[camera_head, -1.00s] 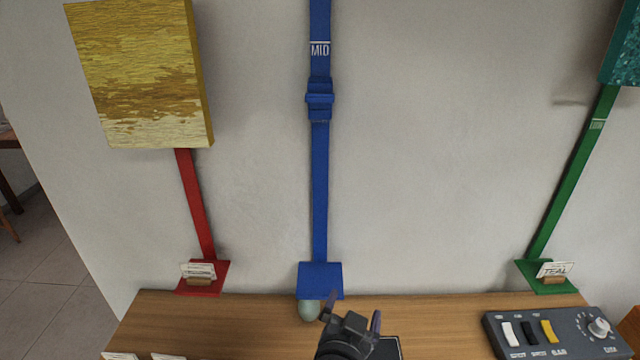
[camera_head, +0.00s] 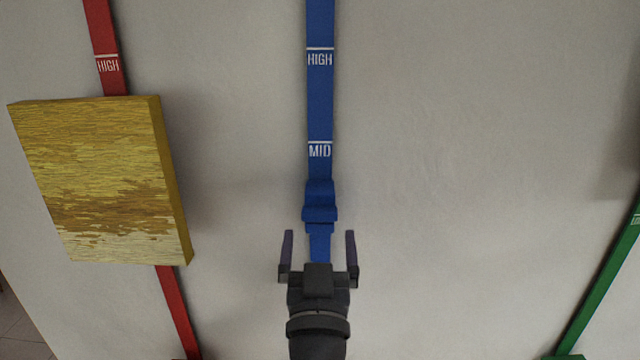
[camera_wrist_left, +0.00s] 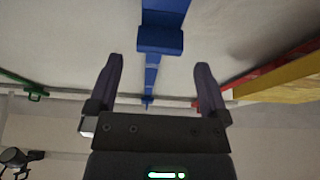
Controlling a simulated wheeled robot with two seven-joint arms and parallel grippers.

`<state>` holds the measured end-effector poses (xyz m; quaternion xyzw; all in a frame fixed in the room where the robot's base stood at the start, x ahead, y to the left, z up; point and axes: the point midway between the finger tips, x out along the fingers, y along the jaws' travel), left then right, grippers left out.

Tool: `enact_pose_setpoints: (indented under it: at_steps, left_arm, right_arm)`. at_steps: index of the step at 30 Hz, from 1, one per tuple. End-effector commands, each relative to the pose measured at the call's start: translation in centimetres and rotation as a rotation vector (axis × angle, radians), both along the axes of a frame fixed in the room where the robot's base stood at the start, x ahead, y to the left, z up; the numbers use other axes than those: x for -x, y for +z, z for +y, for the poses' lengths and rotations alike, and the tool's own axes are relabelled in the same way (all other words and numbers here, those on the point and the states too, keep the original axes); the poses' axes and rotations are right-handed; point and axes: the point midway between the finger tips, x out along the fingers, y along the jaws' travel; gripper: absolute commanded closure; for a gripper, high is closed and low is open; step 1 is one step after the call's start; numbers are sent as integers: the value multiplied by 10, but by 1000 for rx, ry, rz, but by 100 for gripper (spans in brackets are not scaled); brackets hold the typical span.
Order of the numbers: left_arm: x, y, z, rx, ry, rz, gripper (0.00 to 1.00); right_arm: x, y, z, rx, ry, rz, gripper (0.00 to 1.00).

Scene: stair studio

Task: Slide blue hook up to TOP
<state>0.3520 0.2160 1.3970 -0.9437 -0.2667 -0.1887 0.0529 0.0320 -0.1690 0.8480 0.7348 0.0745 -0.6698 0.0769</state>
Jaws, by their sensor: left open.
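The blue hook (camera_head: 320,205) is a blue slider on the vertical blue rail (camera_head: 320,100) on the wall. It sits just below the MID mark (camera_head: 320,151); a HIGH mark (camera_head: 320,59) is above that. No TOP mark is in view. My left gripper (camera_head: 319,240) is open, just below the hook in the head view, with its fingers on either side of the rail. In the left wrist view the hook (camera_wrist_left: 160,42) shows beyond and between the open fingertips (camera_wrist_left: 158,65), apart from them. My right gripper is not in view.
A yellow textured panel (camera_head: 95,180) hangs on the red rail (camera_head: 180,310) at the left. A green rail (camera_head: 600,290) runs at the right. The wall between the blue and green rails is clear.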

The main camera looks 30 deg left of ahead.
Motion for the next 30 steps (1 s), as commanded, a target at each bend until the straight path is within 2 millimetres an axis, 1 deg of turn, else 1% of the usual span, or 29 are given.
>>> enact_pose_setpoints:
  at_steps: [1,3,9,14,21,22,23,24,29,30]
  left_arm:
    - [-10,13,5,-4,0,-1,0]
    - [-22,19,13,-3,2,0,0]
    - [-49,28,30,-2,0,1,0]
    - [-59,30,36,-1,-1,1,0]
    - [-60,29,36,0,-1,1,0]
    - [-60,29,36,0,-1,1,2]
    - [-60,29,36,0,-1,1,8]
    - [-60,29,36,0,-1,1,17]
    - [-60,29,36,0,-1,1,51]
    - [-60,29,36,0,-1,1,59]
  right_arm:
    - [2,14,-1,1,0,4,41]
    - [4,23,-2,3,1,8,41]
    - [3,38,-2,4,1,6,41]
    - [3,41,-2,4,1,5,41]
    - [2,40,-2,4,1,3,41]
    - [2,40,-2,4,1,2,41]
    - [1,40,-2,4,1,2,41]
    - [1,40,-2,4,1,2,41]
    - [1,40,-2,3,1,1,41]
    - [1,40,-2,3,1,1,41]
